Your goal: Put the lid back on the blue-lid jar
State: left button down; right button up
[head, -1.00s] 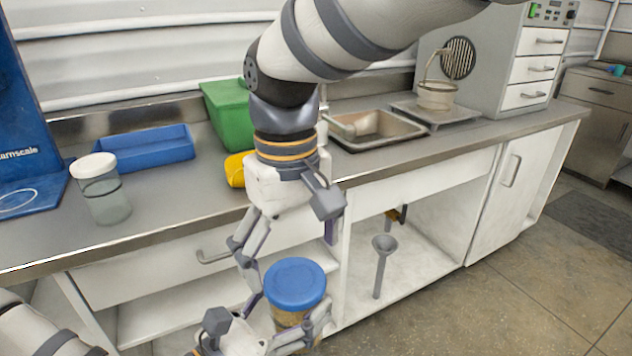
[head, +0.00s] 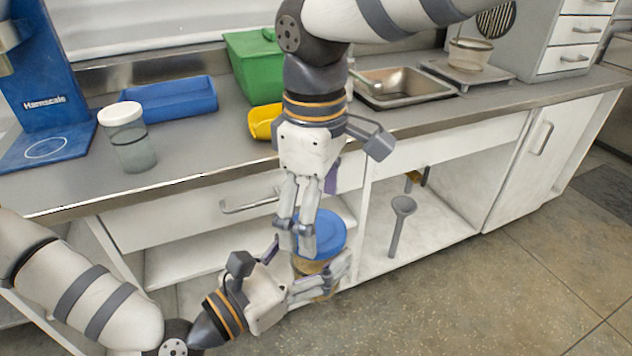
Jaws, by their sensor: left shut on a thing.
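The blue lid (head: 328,232) shows at lower centre, at the top of the jar (head: 308,268), whose body looks tan. Whether the lid is seated or only resting there, I cannot tell. My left gripper (head: 322,279) comes from lower left and is shut on the jar, holding it in front of the cabinet. My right gripper (head: 297,247) points down from above. Its near finger links overlap the left part of the lid. Its far finger is mostly hidden, so its grip is unclear.
On the counter (head: 205,148) stand a white-lidded jar (head: 130,140), a blue tray (head: 178,99), a green bin (head: 255,66), a yellow scoop (head: 262,122) and a blue scale stand (head: 45,110). A funnel (head: 401,215) is on the lower shelf.

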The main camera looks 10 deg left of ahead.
jog(key=shift+f, duration=1.5)
jog(key=c, duration=1.2)
jog(key=o, duration=1.4)
jog(key=shift+c, duration=0.2)
notch_tip(320, 180, up, 12)
